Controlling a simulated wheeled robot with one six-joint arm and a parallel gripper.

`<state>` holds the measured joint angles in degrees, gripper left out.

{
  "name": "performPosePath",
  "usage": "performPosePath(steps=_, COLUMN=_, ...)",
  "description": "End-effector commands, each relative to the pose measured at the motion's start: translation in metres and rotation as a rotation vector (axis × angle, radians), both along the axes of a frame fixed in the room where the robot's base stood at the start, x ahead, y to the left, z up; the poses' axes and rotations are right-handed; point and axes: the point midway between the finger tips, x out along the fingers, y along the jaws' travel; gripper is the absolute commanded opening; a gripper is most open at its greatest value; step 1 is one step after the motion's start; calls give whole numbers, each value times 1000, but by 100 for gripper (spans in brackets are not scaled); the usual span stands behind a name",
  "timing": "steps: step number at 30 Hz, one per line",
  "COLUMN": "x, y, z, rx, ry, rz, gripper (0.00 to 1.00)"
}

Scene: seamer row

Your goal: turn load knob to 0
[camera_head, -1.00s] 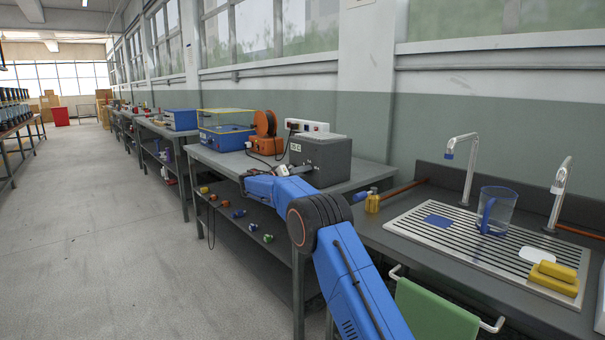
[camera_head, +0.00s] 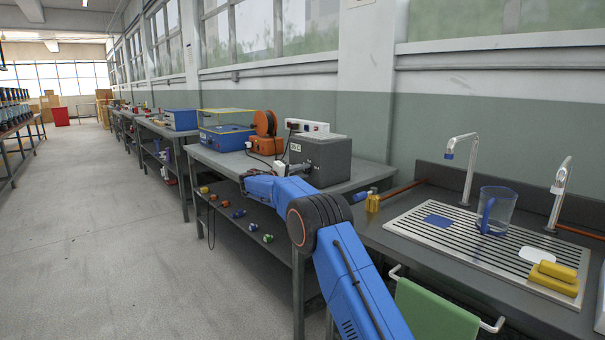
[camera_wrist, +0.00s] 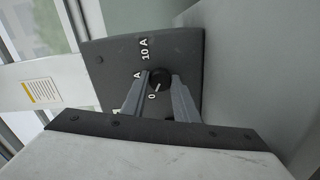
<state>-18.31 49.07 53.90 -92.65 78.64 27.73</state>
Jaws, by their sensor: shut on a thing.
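The load knob (camera_wrist: 161,77) is a small round black knob on the dark face of the grey load box (camera_head: 328,162). In the wrist view, "10 A", an "A" mark partly hidden by a finger, and "0" are printed around it. The knob's white pointer line points down towards the "0". My gripper (camera_wrist: 159,84) is shut on the knob, with one grey finger on each side. In the head view, my gripper (camera_head: 297,169) is at the box's left face and the knob is hidden.
The box stands on a grey bench (camera_head: 352,181). An orange reel (camera_head: 266,124), a white socket strip (camera_head: 307,126) and a blue case with a clear cover (camera_head: 227,137) are close by. A sink counter with a glass jug (camera_head: 497,207) is at the right.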

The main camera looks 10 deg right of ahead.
Motion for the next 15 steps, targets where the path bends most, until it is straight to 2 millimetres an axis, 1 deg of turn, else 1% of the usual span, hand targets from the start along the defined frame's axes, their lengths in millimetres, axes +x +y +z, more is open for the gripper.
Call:
performPosePath(steps=12, x=0, y=2, z=-1, rx=-4, ry=7, rz=3, gripper=5)
performPosePath(steps=13, x=0, y=2, z=-1, rx=-4, ry=7, rz=3, gripper=32)
performPosePath(steps=15, x=0, y=2, z=-1, rx=-3, ry=6, rz=3, gripper=46)
